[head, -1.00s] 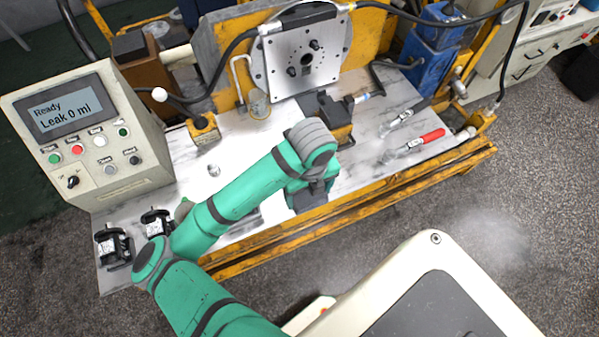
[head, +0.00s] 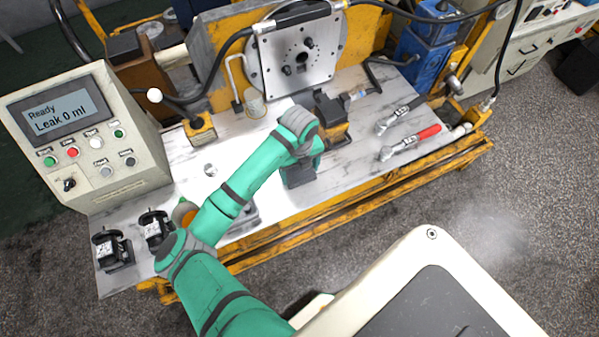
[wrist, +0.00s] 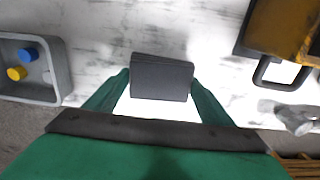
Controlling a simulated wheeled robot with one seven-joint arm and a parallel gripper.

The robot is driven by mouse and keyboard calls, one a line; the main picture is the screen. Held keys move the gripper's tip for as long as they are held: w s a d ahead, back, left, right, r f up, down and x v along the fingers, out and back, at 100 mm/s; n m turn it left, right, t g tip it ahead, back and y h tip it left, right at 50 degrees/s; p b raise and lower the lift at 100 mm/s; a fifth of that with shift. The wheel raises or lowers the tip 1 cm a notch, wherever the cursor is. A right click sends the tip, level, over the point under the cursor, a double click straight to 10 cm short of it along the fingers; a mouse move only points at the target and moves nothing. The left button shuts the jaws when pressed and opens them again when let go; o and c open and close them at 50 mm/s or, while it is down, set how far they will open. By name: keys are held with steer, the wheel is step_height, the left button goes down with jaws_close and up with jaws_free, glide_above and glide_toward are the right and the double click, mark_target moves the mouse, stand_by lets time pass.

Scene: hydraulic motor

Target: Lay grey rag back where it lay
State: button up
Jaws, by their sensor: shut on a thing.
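The grey rag (wrist: 162,78) shows in the wrist view as a dark, folded, block-like piece between my two green fingers. My gripper (wrist: 161,83) is shut on it, one finger at each side. The rag is over the white marbled bench top; I cannot tell whether it touches the bench. In the head view my gripper (head: 300,172) is above the middle front part of the bench (head: 345,178), and my arm hides most of what is under it. I cannot make out the rag clearly there.
A grey tray (wrist: 62,75) with a blue and a yellow cap is left of the rag. Two wrenches, one red-handled (head: 412,142), lie at right. A dark block (head: 330,108) stands behind my gripper. Two small black motors (head: 112,250) and a control box (head: 85,190) are at left.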

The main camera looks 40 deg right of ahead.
mark_target(300, 172)
steer(key=shift+f, duration=0.75)
steer(key=o, duration=1)
steer(key=shift+f, duration=0.15)
steer(key=shift+o, duration=0.2)
step_height(300, 172, up, 12)
steer(key=shift+r, duration=0.2)
steer(key=shift+d, duration=0.1)
